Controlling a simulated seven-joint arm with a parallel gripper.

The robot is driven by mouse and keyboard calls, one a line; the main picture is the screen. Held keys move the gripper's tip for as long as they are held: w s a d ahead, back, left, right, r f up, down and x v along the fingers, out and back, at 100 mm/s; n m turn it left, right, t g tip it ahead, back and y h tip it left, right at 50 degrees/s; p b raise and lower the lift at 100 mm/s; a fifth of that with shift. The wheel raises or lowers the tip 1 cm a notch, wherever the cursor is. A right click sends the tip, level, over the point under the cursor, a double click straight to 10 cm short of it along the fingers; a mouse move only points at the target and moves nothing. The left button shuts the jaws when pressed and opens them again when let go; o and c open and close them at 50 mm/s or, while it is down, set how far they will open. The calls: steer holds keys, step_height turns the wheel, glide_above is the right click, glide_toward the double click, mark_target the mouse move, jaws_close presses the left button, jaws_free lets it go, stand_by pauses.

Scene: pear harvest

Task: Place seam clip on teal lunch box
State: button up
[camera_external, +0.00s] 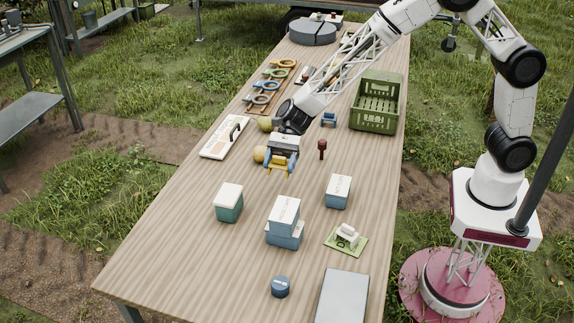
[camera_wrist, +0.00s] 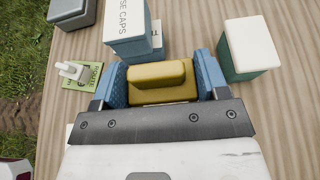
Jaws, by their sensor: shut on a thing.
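My gripper (camera_external: 279,168) is above the middle of the table, with blue fingers shut on a yellow ridged piece, which I take to be the seam clip (camera_external: 277,171). In the wrist view the seam clip (camera_wrist: 161,80) sits between the two fingers (camera_wrist: 161,82). The teal lunch box (camera_external: 229,212) has a white lid and stands upright on the table, nearer the external camera and left of my gripper. In the wrist view the lunch box (camera_wrist: 236,62) is beyond the right finger, apart from it. Nothing shows on its lid.
A blue box with a white lid (camera_external: 284,216) stands beside the lunch box; another blue box (camera_external: 338,192) is behind it. A green card (camera_external: 346,243) holds a white piece. Yellow pears (camera_external: 260,154) lie by the gripper, a dark red peg (camera_external: 322,149) right of it. A green crate (camera_external: 376,122) stands farther back.

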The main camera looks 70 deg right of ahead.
steer(key=shift+a+r, duration=0.2)
steer(key=shift+a, duration=0.25)
glide_above(228, 193)
steer(key=shift+s+d+f, duration=0.15)
steer(key=shift+s+f, duration=0.3)
steer(key=shift+f, duration=0.25)
steer(key=shift+w, duration=0.15)
stand_by(0.3)
steer(key=shift+w, duration=0.2)
steer(key=shift+a+f, duration=0.2)
steer(key=shift+f, duration=1.6)
steer(key=shift+f, duration=0.15)
steer(key=o, duration=0.9)
